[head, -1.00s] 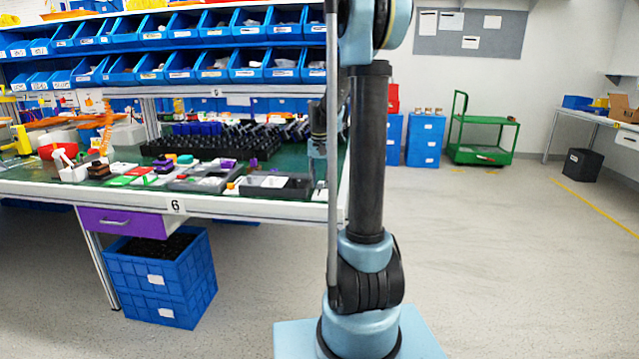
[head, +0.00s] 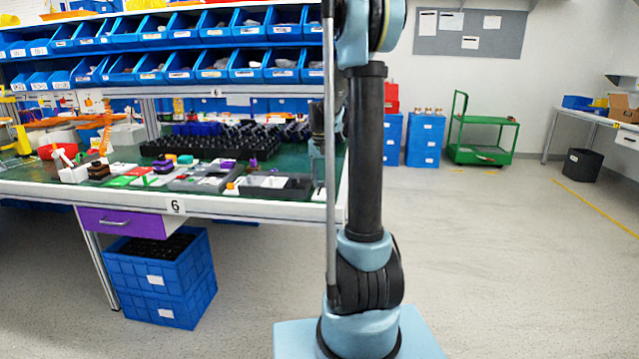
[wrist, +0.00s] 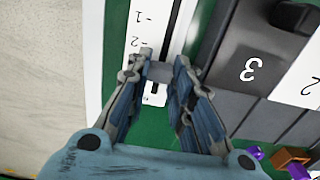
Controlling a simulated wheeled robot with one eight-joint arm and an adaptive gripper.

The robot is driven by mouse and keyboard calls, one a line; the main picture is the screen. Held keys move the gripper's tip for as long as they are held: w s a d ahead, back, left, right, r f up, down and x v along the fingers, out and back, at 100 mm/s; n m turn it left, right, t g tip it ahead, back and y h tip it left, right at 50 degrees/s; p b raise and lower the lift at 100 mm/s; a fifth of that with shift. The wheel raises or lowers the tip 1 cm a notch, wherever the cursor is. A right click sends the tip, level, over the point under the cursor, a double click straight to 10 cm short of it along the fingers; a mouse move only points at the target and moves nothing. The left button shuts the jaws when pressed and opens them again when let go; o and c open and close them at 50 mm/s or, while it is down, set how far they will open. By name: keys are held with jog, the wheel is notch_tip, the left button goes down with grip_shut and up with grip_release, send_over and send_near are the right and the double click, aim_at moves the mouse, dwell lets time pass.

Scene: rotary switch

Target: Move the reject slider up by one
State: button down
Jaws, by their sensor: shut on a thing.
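In the wrist view the reject slider shows as a white scale plate (wrist: 118,55) with a dark slot and upside-down marks that read -1 and -2. Its small grey knob (wrist: 159,72) sits in the slot close to the -2 mark. My gripper (wrist: 164,62) has a finger on either side of the knob and is shut on it. The plate's small lettering is too small to read. In the head view the slider cannot be made out, and my gripper is small and partly hidden by my arm at the bench's right end.
A dark grey unit with a panel marked 3 (wrist: 250,68) stands right of the slider in the wrist view. The green-topped bench (head: 285,165) holds trays and small parts, with blue bins (head: 215,68) above. Open floor (head: 500,250) lies to the right.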

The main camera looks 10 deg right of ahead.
jog(key=shift+w, duration=0.1)
jog(key=c, duration=1.7)
grip_release()
notch_tip(320, 180, up, 12)
jog(key=shift+f, duration=0.1)
jog(key=s+f+n+t, duration=0.1)
jog(key=s+f, duration=0.2)
jog(key=s, duration=0.7)
jog(key=s+f+n, duration=0.1)
jog(key=s+f, duration=0.2)
jog(key=s, duration=0.7)
jog(key=s+f+n+t, duration=0.1)
jog(key=s+f, duration=0.3)
jog(key=s, duration=0.5)
jog(key=shift+n, duration=0.4)
jog(key=s+f, duration=0.5)
jog(key=s+a+f, duration=0.1)
jog(key=s+f, duration=0.2)
jog(key=shift+s, duration=0.1)
